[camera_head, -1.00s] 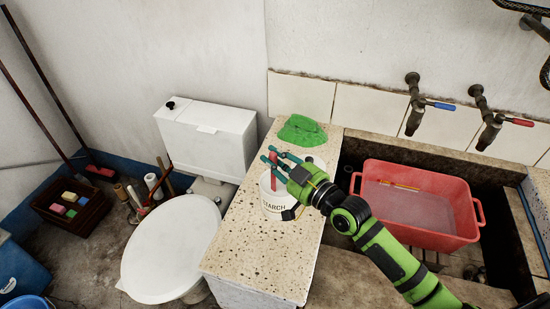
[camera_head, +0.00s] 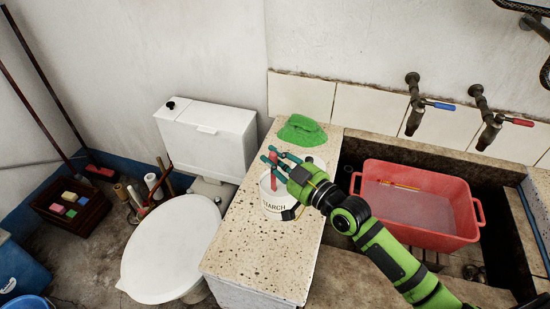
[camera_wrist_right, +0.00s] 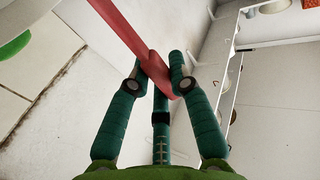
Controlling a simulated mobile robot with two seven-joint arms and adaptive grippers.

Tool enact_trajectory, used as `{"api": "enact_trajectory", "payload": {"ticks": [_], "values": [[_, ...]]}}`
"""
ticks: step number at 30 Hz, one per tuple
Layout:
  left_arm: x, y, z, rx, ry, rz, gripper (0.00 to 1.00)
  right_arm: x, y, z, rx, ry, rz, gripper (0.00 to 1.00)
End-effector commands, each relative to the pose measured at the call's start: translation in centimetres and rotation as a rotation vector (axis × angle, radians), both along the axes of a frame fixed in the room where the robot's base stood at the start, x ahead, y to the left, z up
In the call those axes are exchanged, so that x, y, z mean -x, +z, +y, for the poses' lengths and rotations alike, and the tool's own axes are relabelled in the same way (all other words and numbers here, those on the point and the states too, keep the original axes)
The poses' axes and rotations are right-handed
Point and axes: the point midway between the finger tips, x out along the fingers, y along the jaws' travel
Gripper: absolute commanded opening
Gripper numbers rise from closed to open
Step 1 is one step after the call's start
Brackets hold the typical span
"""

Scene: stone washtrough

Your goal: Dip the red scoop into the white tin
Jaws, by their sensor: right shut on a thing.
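The white tin (camera_head: 283,206), with dark "STARCH" lettering, stands upright on the speckled stone counter (camera_head: 250,250). My right gripper (camera_head: 275,158) is over the tin and shut on the red scoop (camera_head: 273,182). The scoop's red handle points down from the fingers toward the tin's mouth; its lower end is hidden in or behind the tin. In the right wrist view the fingers (camera_wrist_right: 160,75) close on the red handle (camera_wrist_right: 130,30), which slants up to the left. My left gripper is not in view.
A green cloth (camera_head: 302,130) lies on the counter behind the tin. A red basin (camera_head: 425,205) sits in the trough at the right, below two taps (camera_head: 416,104). A white toilet (camera_head: 170,245) stands left of the counter. The counter's front part is clear.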

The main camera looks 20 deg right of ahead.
Motion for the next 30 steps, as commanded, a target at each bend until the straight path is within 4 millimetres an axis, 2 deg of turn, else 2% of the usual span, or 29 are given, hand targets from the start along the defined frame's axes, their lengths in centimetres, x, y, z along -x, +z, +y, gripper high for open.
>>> {"api": "enact_trajectory", "payload": {"ticks": [10, 30], "values": [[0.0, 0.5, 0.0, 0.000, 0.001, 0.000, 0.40, 0.0, 0.5, 0.0, -0.001, 0.000, -0.002, 0.00], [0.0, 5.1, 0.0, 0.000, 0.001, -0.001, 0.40, 0.0, 5.3, 0.0, -0.001, 0.000, -0.002, 0.00]]}}
